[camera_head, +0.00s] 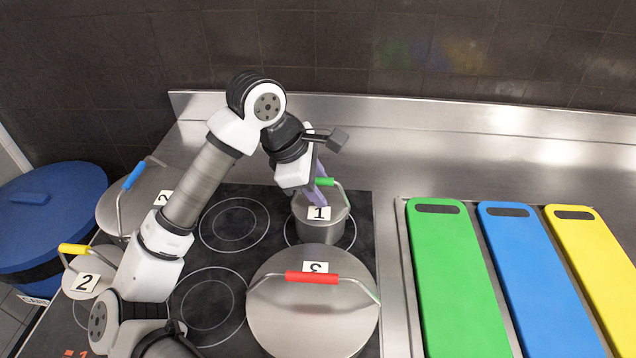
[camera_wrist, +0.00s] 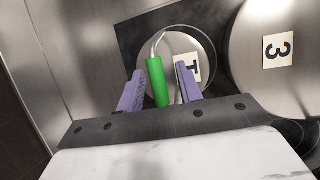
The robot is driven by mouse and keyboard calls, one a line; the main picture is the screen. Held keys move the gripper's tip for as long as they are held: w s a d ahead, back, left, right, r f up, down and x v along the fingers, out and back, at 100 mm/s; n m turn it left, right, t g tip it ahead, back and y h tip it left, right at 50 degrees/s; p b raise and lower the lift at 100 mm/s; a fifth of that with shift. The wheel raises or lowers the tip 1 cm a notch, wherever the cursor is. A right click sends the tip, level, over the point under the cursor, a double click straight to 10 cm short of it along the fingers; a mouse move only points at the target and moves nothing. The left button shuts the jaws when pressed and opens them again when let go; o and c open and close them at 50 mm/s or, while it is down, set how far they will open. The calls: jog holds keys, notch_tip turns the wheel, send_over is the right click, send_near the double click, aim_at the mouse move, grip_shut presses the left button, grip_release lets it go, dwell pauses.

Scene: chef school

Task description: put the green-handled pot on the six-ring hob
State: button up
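The green-handled pot (camera_head: 321,226) is a small steel pot with a lid labelled 1. It stands upright over the back right ring of the black hob (camera_head: 234,224); part of that ring's outline shows around it. Its green handle (camera_wrist: 156,82) lies between the two purple fingers of my gripper (camera_wrist: 160,90) in the wrist view, with gaps on both sides. My gripper (camera_head: 320,187) is open and reaches down to the handle from above in the head view. My arm hides part of the hob's left side.
A large red-handled pot (camera_head: 313,320) labelled 3 stands close in front. Blue-handled (camera_head: 122,205) and yellow-handled (camera_head: 88,280) pots are at left. A blue bin (camera_head: 50,210) is beyond them. Green (camera_head: 452,290), blue (camera_head: 535,290) and yellow (camera_head: 600,270) boards lie right. Two hob rings are bare.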

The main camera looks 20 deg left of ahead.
jog(key=b+v, duration=0.3)
jog(key=v, duration=0.8)
jog(key=shift+r, duration=0.35)
jog(key=shift+s+a, duration=0.1)
jog(key=shift+a, duration=0.1)
